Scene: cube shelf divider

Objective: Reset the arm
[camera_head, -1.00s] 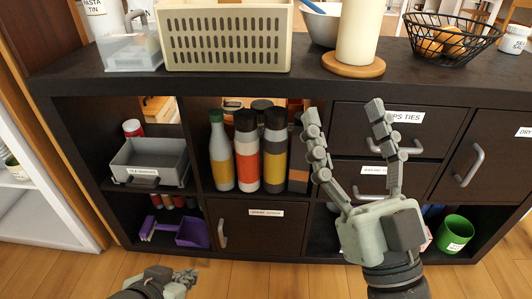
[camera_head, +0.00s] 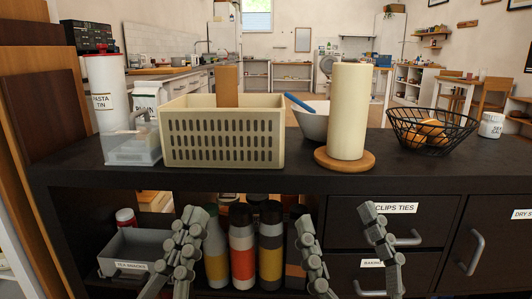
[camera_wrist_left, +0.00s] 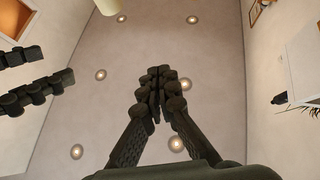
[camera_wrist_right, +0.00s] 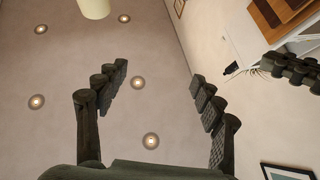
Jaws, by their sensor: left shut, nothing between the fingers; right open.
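My left gripper (camera_head: 190,215) is in front of the shelf's left part, fingers pointing up and pressed together with nothing between them. Its closed fingertips show against the ceiling in the left wrist view (camera_wrist_left: 162,74). My right gripper (camera_head: 336,213) is in front of the shelf's middle, fingers pointing up and spread wide, empty. Its open fingers also show in the right wrist view (camera_wrist_right: 159,75). The palms of both are below the head view. The two grippers are side by side and apart.
The dark shelf (camera_head: 290,180) holds several bottles (camera_head: 241,250), a grey bin (camera_head: 130,250) and drawers (camera_head: 430,235). On top stand a beige basket (camera_head: 222,150), a paper roll (camera_head: 348,110), a bowl (camera_head: 312,122) and a wire basket of fruit (camera_head: 432,128). The grippers partly cover the bottles.

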